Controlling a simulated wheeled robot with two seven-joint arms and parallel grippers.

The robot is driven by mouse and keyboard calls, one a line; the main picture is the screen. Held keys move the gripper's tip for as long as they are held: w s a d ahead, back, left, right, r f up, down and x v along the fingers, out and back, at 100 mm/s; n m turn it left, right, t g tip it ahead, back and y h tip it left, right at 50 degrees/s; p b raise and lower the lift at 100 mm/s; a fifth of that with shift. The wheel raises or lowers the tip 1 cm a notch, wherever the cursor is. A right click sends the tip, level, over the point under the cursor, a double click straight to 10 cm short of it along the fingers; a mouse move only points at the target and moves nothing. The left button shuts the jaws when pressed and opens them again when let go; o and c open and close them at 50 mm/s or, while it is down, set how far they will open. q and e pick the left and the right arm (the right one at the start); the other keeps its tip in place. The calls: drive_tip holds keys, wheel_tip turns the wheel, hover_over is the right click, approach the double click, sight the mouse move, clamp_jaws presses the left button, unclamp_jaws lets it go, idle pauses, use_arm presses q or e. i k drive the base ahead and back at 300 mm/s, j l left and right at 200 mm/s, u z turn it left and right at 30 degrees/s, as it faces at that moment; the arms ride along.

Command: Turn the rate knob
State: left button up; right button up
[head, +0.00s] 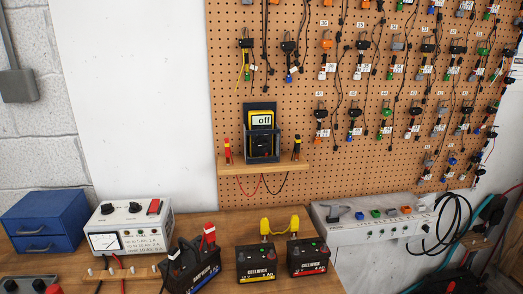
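A white charger-like box (132,232) with a needle gauge (103,241) stands on the wooden bench at the left. Two dark knobs (107,208) (135,207) and a red switch (154,206) sit on its top. Their labels are too small to read, so I cannot tell which one is the rate knob, or its setting. Neither of my grippers shows in the head view, and nothing is seen touching the knobs.
A blue drawer cabinet (45,218) stands left of the box. Several batteries, including one at the middle (256,264), stand to its right. A multimeter reading "off" (262,120) sits on a shelf (265,168) on the pegboard. Small posts (108,272) stand in front of the box.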

sight(107, 208)
drive_tip(key=u, duration=1.25)
drive_tip(key=i+l+z, duration=0.1)
drive_tip(key=l+z, duration=0.2)
drive_tip(key=l, duration=0.45)
